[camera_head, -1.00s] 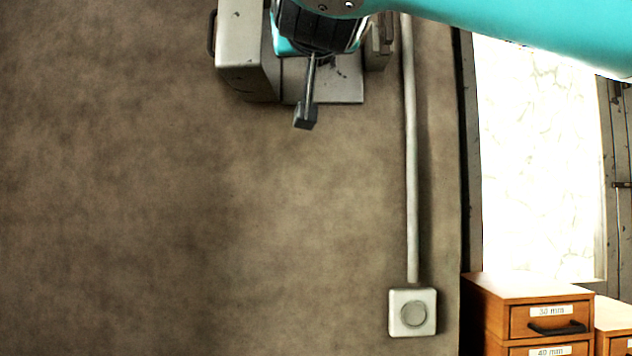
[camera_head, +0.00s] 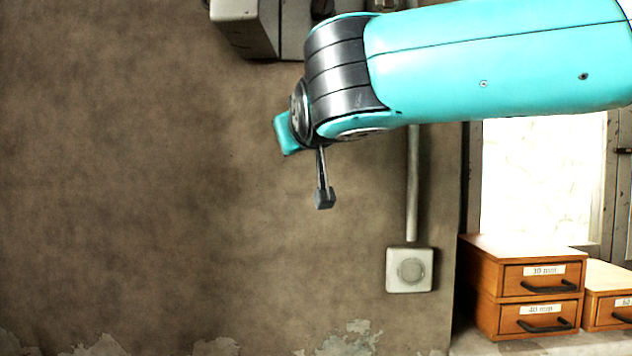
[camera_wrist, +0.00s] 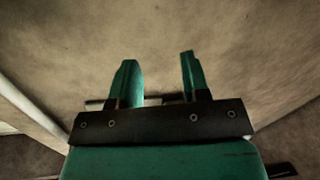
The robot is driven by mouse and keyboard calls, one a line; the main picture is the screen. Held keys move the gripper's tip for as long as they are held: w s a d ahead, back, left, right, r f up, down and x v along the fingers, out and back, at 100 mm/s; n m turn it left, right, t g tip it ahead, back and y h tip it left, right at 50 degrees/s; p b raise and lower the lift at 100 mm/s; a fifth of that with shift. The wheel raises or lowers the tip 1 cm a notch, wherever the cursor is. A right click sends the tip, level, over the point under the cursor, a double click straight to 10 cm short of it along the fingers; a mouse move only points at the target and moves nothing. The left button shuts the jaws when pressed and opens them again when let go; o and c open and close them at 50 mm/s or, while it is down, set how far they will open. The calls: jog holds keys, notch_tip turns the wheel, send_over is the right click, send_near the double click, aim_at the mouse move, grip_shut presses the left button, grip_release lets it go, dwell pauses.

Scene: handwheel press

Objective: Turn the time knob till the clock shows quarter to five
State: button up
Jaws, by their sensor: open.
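Neither a clock nor a time knob can be made out in either view. In the wrist view my gripper (camera_wrist: 157,75) shows two green fingers standing apart with nothing between them. They face a bare brown wall (camera_wrist: 225,45). In the head view my teal arm reaches in from the right in front of the wall, and its dark wrist joints hide what lies behind.
A grey metal housing (camera_head: 240,28) is cut off at the top. A white wall box with a round face (camera_head: 409,270) sits below a vertical pipe (camera_head: 413,190). Wooden drawers (camera_head: 530,250) stand at lower right by a bright window (camera_head: 540,175). The wall at left is clear.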

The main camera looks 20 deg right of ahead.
jog(key=d+f+g, duration=0.1)
jog(key=f, duration=0.4)
jog(key=w+d+f+g, duration=0.1)
jog(key=f, duration=0.2)
jog(key=shift+d+g, duration=0.3)
jog(key=shift+d, duration=0.05)
